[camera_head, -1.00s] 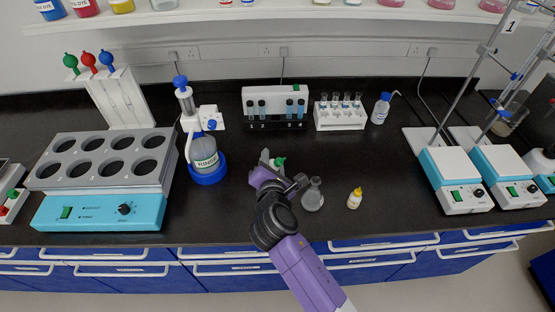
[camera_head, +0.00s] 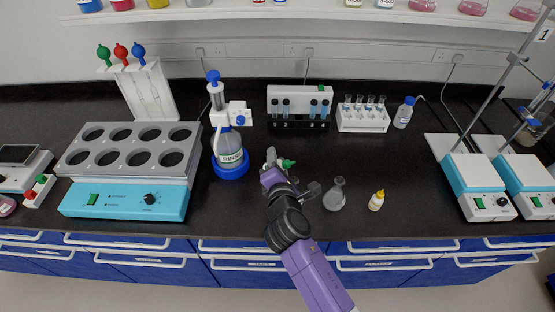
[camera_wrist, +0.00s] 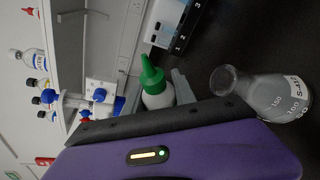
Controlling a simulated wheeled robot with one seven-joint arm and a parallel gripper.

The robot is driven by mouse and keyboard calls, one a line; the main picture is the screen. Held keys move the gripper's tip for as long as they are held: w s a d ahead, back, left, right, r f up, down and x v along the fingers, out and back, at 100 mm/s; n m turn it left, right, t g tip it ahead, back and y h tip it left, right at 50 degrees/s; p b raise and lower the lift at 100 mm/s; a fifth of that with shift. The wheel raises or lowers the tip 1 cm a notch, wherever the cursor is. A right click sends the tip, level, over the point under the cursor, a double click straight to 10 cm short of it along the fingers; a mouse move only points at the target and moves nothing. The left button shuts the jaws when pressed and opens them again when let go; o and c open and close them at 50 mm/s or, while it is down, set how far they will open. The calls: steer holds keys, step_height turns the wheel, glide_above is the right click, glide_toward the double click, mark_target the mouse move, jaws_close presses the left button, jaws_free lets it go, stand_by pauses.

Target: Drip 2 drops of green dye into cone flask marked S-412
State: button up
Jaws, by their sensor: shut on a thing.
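The green dye bottle has a white body (camera_wrist: 158,98) and a green pointed cap (camera_wrist: 150,74). In the head view its green tip (camera_head: 287,163) shows at the end of my arm, pointing right and looking tilted. My gripper (camera_head: 272,163) is shut on it above the bench; the fingers partly hide the body. The cone flask (camera_head: 335,195) stands upright on the black bench, right of my gripper and nearer the front edge. In the wrist view the flask (camera_wrist: 262,95) has volume marks and a partly readable label beginning "S-4". The bottle tip is apart from its mouth.
A yellow-capped bottle (camera_head: 376,201) stands right of the flask. A blue-based reagent dispenser (camera_head: 230,160) stands left of my gripper. Stirrers (camera_head: 480,190) stand at the right, a heating block (camera_head: 130,170) at the left.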

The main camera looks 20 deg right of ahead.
steer(key=m+b, duration=0.1)
steer(key=b, duration=0.1)
steer(key=f+m+t+b, duration=0.1)
steer(key=b, duration=0.2)
steer(key=a+f+m+t+b, duration=0.1)
steer(key=b, duration=0.2)
steer(key=shift+w+f+m+y, duration=0.15)
steer(key=shift+w+m+y, duration=0.15)
steer(key=shift+m+y, duration=0.1)
steer(key=shift+b, duration=0.55)
steer(key=shift+m, duration=0.4)
steer(key=shift+b, duration=0.4)
steer(key=shift+f+m+t+b, duration=0.1)
steer(key=shift+m+t+b, duration=0.35)
steer(key=shift+b, duration=0.8)
steer(key=shift+a+m+b, duration=0.1)
steer(key=shift+m+b, duration=0.35)
steer(key=shift+b, duration=0.65)
